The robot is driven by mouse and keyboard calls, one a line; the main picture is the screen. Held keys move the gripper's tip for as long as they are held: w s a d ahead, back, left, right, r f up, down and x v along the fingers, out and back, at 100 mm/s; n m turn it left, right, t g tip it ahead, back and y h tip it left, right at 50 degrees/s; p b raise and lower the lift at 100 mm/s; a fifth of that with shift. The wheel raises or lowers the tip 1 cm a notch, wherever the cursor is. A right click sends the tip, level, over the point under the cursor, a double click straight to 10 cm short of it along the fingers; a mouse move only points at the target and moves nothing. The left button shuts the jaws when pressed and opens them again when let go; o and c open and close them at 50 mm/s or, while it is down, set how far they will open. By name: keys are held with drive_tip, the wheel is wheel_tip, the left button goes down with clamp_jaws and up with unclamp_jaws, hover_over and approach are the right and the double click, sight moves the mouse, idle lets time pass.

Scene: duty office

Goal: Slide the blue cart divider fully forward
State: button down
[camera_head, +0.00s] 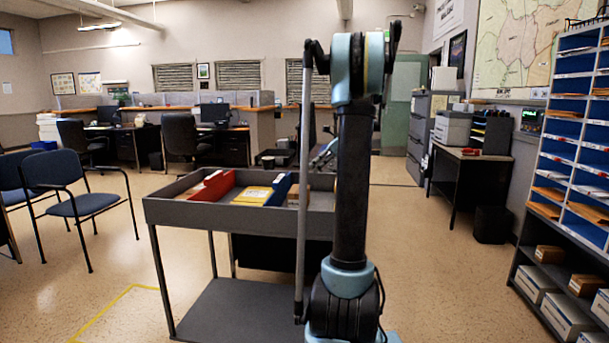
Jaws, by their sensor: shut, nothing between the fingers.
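The blue divider (279,189) stands upright in the grey cart's (236,219) top tray, right of the middle. A yellow folder or packet (253,196) lies just left of it, and a red divider (213,186) stands further left. A brown item (293,195) shows just right of the blue divider. My upright arm covers the right part of the cart. I cannot make out my gripper; a small light-blue piece shows just left of the arm above the cart's far edge, but I cannot tell what it is.
Blue chairs (76,188) stand at left. A shelf with blue pigeonholes (575,150) stands at right, with boxes below. A printer table (466,165) is at the back right.

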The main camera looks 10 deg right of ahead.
approach(280, 192)
drive_tip(key=shift+w+a+f, duration=0.45)
drive_tip(key=shift+w+f, duration=0.1)
drive_tip(key=shift+f, duration=0.1)
drive_tip(key=shift+w+a, duration=0.15)
drive_tip(key=shift+a, duration=0.35)
drive_tip(key=shift+w+a, duration=0.35)
drive_tip(key=shift+a, duration=0.65)
drive_tip(key=shift+w+a, duration=0.35)
drive_tip(key=shift+a, duration=0.6)
drive_tip(key=shift+w+a, duration=0.35)
drive_tip(key=shift+a, duration=0.65)
